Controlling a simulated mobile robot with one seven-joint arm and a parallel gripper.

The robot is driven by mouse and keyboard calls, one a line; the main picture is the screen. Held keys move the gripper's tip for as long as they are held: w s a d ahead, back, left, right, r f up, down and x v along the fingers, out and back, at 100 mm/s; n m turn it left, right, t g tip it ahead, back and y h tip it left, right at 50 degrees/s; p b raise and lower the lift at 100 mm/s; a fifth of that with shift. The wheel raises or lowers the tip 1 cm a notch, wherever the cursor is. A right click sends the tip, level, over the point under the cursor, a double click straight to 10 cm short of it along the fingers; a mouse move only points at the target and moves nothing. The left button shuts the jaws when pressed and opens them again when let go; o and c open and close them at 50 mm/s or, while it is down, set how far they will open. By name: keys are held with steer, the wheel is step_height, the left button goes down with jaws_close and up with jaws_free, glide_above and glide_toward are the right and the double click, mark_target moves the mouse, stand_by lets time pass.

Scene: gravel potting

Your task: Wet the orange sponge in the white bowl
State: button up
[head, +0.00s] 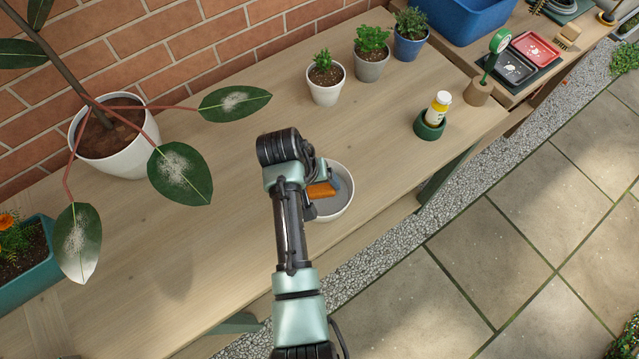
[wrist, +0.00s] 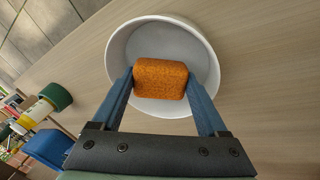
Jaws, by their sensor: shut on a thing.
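The orange sponge (wrist: 160,79) is held between the two fingers of my gripper (wrist: 160,84), which is shut on it. In the wrist view the sponge is in front of the white bowl (wrist: 203,48), over its opening. In the head view the sponge (head: 322,189) shows beside my wrist, over the white bowl (head: 345,208) near the table's front edge. The bowl's inside looks grey. My arm covers the bowl's left part in the head view. I cannot tell whether the sponge touches the bowl's bottom or any water.
A large-leaved plant in a white pot (head: 140,168) stands at the left, its leaves whitish-dusted. Several small potted plants (head: 325,92) line the back. A yellow bottle (head: 438,108) stands in a green holder at the right. The table between is clear.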

steer(key=shift+r, duration=0.1)
step_height(320, 180, up, 7)
steer(key=p, duration=0.7)
stand_by(2.0)
step_height(320, 180, up, 4)
steer(key=p, duration=0.4)
stand_by(0.8)
